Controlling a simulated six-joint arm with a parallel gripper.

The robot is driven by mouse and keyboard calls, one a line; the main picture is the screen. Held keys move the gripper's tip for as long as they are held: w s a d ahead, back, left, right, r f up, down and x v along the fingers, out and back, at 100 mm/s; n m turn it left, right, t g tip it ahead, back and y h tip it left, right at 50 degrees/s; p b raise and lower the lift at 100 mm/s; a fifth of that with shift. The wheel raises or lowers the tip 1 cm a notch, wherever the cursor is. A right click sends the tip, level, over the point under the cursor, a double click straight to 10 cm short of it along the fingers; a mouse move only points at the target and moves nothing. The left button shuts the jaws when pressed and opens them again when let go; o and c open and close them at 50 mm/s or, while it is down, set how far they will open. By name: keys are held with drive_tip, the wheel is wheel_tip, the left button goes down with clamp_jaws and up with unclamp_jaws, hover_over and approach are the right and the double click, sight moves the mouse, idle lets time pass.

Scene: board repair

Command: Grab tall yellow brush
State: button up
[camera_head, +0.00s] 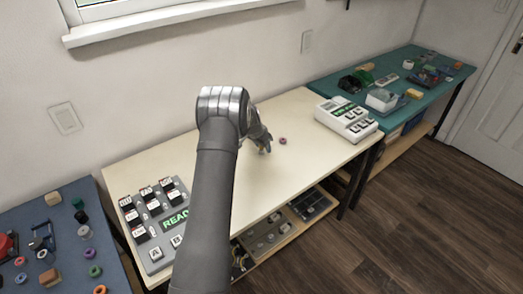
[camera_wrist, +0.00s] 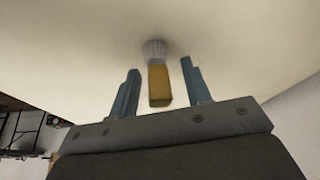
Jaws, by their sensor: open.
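The yellow brush (camera_wrist: 159,86) shows in the wrist view, with a yellow block-like handle and a pale grey, ribbed end (camera_wrist: 154,50) against the cream table. It appears between the two blue-grey fingers of my gripper (camera_wrist: 160,80). There is a visible gap on each side, so the fingers are apart and not touching it. In the head view my gripper (camera_head: 264,149) is low over the middle of the cream table, and only a tiny bit of yellow shows by the fingertips. My arm hides part of the table there.
A grey button panel (camera_head: 150,215) is at the left end, a white keypad device (camera_head: 346,119) at the right end. Cluttered blue (camera_head: 60,250) and teal (camera_head: 330,88) tables flank it.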

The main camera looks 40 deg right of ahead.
drive_tip(key=shift+c, duration=0.4)
clamp_jaws()
drive_tip(key=shift+r, duration=0.1)
